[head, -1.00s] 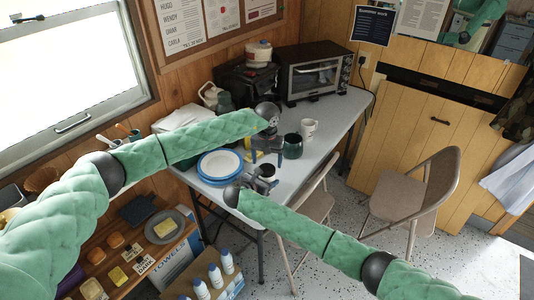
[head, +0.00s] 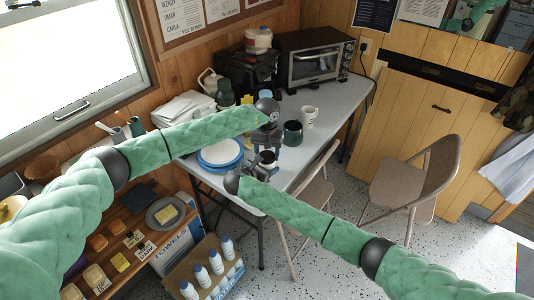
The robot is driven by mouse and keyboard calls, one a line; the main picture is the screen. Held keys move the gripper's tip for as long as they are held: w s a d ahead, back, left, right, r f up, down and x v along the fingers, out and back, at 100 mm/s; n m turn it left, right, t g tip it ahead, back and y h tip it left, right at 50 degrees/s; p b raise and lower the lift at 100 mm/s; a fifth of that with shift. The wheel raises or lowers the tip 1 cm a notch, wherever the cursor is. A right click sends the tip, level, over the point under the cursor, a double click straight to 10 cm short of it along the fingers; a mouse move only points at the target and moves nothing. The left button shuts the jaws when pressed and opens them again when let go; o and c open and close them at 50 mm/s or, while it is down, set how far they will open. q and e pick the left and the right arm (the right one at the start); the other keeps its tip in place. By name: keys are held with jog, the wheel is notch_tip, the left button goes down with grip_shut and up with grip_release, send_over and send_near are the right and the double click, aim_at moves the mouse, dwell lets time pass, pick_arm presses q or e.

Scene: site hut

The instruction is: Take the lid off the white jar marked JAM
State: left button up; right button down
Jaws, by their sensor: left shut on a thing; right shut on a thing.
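A small pale jar with a dark top (head: 268,158) is at the fingers of my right gripper (head: 255,171), over the near part of the table; its marking is too small to read. My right gripper is shut on it from the near side. My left gripper (head: 270,143) is just above and behind the jar, pointing down, shut on what seems to be the lid, which its fingers mostly hide. I cannot tell whether the lid and jar touch.
Blue-rimmed plates (head: 219,155) lie left of the grippers on the table (head: 338,100). A dark green mug (head: 292,133) and a white mug (head: 309,117) stand close on the right. A toaster oven (head: 315,62) is at the back. A folding chair (head: 313,193) stands at the near edge.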

pick_arm(q)
jog(key=n, duration=0.6)
jog(key=shift+n, duration=0.3)
jog(key=o, duration=1.1)
